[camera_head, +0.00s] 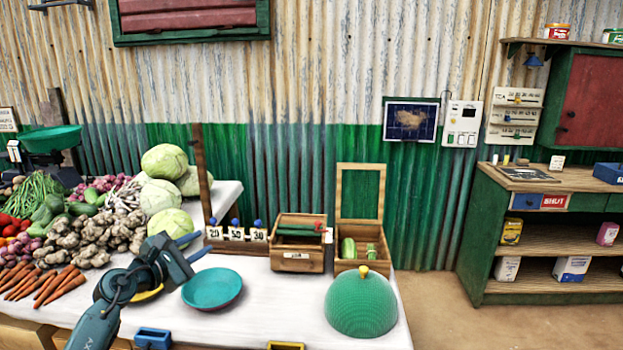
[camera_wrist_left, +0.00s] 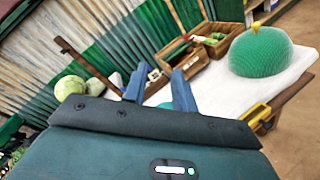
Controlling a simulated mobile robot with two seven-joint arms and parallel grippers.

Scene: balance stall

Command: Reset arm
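My left arm comes in from the lower left in the head view, and my left gripper (camera_head: 194,246) is above the white table, over the far edge of a teal plate (camera_head: 212,288). Its two blue fingers are apart with nothing between them. In the left wrist view the fingers (camera_wrist_left: 160,90) also stand apart and empty, with white tabletop behind them. A green dome cover (camera_head: 361,302) with a yellow knob stands to the right of the plate; it also shows in the left wrist view (camera_wrist_left: 259,53). My right gripper is in neither view.
Wooden boxes (camera_head: 297,262) stand behind the dome, beside number tags with blue knobs (camera_head: 236,234). Cabbages (camera_head: 165,162), carrots (camera_head: 38,284) and other vegetables fill the left. A green shelf (camera_head: 545,230) stands at the right. Bare tabletop lies between plate and dome.

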